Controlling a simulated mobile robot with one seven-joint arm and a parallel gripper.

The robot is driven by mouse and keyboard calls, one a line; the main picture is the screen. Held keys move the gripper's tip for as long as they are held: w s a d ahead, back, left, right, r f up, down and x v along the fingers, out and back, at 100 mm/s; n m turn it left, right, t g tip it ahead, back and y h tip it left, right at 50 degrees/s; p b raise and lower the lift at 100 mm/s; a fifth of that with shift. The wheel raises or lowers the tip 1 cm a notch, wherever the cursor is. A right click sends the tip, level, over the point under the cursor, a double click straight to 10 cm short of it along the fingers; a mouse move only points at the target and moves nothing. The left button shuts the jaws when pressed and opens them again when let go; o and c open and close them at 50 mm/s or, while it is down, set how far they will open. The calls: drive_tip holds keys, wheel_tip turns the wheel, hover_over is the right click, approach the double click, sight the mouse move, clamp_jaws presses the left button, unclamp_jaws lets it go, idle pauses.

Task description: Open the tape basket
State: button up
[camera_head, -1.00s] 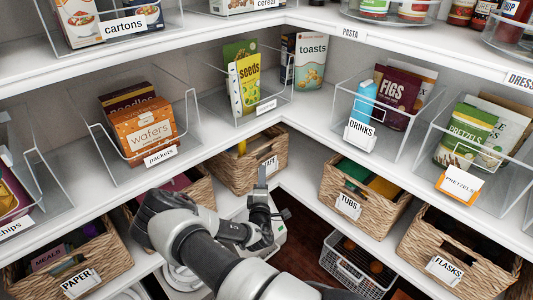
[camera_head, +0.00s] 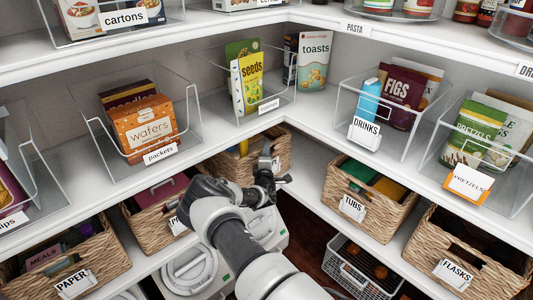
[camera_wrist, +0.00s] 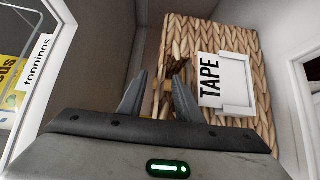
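The tape basket (camera_head: 226,168) is a woven wicker basket on the lower shelf, in the corner. My gripper (camera_head: 268,152) is at its front and hides much of its label in the head view. In the wrist view the basket (camera_wrist: 246,42) appears turned sideways, with its white "TAPE" label (camera_wrist: 225,82) facing me. My gripper (camera_wrist: 158,82) is open there, its fingers apart beside the label. The right finger overlaps the dark handle opening near the basket's rim; the left finger is outside the rim. I cannot tell whether either finger touches the wicker.
A basket with a pink item (camera_head: 160,194) stands left of the gripper, and the tubs basket (camera_head: 398,222) stands to the right. Clear bins, such as packets (camera_head: 186,128) and drinks (camera_head: 411,139), sit on the shelf above. A wire basket (camera_head: 345,278) is below right.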

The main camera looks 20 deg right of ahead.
clamp_jaws()
drive_tip(key=shift+s, duration=0.15)
drive_tip(key=s+d+p, duration=0.2)
drive_tip(key=s+d, duration=0.1)
drive_tip(key=s, duration=0.6)
drive_tip(key=s+d+p, duration=0.2)
drive_tip(key=s+d, duration=0.1)
drive_tip(key=s, duration=0.5)
drive_tip(key=shift+s+d, duration=0.2)
drive_tip(key=shift+s, duration=0.2)
unclamp_jaws()
drive_tip(key=shift+s, duration=0.1)
drive_tip(key=p+v, duration=0.2)
drive_tip(key=v, duration=1.5)
